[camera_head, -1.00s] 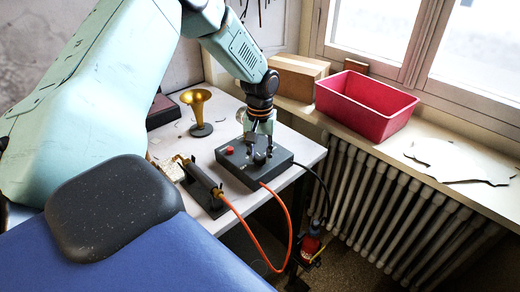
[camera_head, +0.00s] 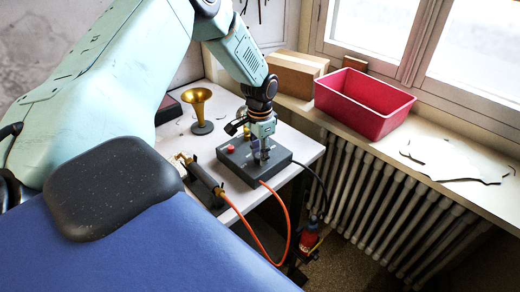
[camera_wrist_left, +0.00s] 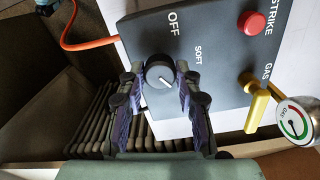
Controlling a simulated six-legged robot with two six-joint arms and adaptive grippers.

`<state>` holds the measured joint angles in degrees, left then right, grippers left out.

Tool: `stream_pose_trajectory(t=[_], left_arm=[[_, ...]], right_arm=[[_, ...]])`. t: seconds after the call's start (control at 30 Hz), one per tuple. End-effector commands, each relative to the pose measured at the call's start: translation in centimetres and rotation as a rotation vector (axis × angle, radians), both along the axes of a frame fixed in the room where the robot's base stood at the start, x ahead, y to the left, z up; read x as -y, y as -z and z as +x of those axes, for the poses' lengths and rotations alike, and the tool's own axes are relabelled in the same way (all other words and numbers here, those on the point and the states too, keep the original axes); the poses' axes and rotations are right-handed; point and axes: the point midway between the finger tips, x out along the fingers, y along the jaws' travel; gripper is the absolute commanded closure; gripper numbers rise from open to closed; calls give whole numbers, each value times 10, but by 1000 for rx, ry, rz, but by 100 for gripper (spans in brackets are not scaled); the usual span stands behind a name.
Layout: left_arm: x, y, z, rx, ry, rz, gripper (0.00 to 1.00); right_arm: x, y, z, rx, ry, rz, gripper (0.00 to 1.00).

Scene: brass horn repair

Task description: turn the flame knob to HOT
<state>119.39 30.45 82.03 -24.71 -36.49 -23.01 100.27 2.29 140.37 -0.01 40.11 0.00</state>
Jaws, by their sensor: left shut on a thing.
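The flame knob (camera_wrist_left: 158,70) is a round dark dial with a white pointer line on the grey burner control box (camera_head: 238,158). In the left wrist view its pointer slants down and right, away from the OFF and SOFT labels. No HOT label is readable; the right-hand finger covers part of the panel there. My left gripper (camera_head: 262,152) reaches down onto the box from above. In the left wrist view its two purple-padded fingers are shut on the knob, one on each side. My right gripper is not in view.
The box also has a red STRIKE button (camera_wrist_left: 251,22), a yellow gas valve (camera_wrist_left: 257,106) and a gauge (camera_wrist_left: 293,122). A torch (camera_head: 203,182) with an orange hose lies beside it. A brass horn bell (camera_head: 197,98) stands behind. A red bin (camera_head: 365,105) sits on the sill.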

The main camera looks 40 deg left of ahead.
Motion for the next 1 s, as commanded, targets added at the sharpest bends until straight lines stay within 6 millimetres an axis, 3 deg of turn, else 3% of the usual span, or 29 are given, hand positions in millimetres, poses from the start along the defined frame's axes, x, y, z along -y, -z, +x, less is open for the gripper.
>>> stream_pose_trajectory(t=[0.73, 0.77, 1.0], left_arm=[[-1, 0, 0, -2, 82, 0, 98], [-1, 0, 0, -2, 82, 1, 64], [-1, 0, 0, 0, 80, 1, 44]], right_arm=[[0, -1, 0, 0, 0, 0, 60], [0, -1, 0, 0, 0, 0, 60], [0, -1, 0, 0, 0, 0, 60]])
